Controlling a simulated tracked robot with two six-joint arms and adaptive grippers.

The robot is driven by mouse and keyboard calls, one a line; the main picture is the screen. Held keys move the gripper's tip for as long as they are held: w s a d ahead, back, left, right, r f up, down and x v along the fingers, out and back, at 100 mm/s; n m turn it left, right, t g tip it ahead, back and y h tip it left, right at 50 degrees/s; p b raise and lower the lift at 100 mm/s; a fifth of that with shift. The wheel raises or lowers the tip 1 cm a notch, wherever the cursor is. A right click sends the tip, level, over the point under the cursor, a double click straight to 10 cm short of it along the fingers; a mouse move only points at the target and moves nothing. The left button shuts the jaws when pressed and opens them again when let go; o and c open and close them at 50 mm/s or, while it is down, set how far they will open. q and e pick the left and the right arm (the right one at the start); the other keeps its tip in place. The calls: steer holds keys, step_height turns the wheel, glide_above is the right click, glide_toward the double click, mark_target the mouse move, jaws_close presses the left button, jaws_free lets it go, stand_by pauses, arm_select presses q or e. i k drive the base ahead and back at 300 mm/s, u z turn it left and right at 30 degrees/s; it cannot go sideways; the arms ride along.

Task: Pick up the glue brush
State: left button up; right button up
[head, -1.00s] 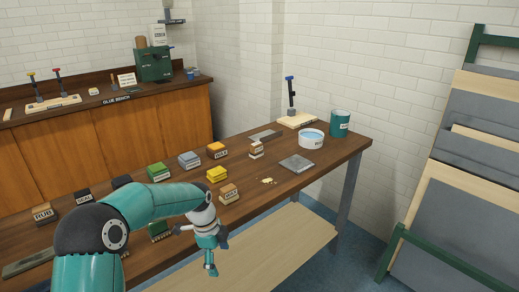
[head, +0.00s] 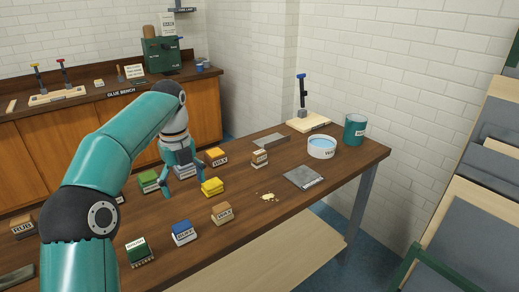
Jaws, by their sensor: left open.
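I cannot make out a glue brush for certain. A thin, upright brown item (head: 119,73) stands on the glue bench (head: 75,103) at the back left, too small to identify. My left gripper (head: 182,182) is open and empty over the long wooden table (head: 258,213). It is in front of a grey block (head: 186,171), partly hiding it, beside a green block (head: 149,180) and a yellow block (head: 212,187). The glue bench is well behind it. My right gripper is not in view.
Several labelled blocks stand on the table, including a blue one (head: 184,232) and a tan one (head: 222,212). A water bowl (head: 321,147), teal can (head: 355,129) and blue-handled stand (head: 308,123) are at its far right. Grey-padded boards (head: 470,220) lean at right.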

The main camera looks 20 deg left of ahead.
mark_target(260, 157)
steer(key=i, duration=1.45)
steer(key=z, duration=0.1)
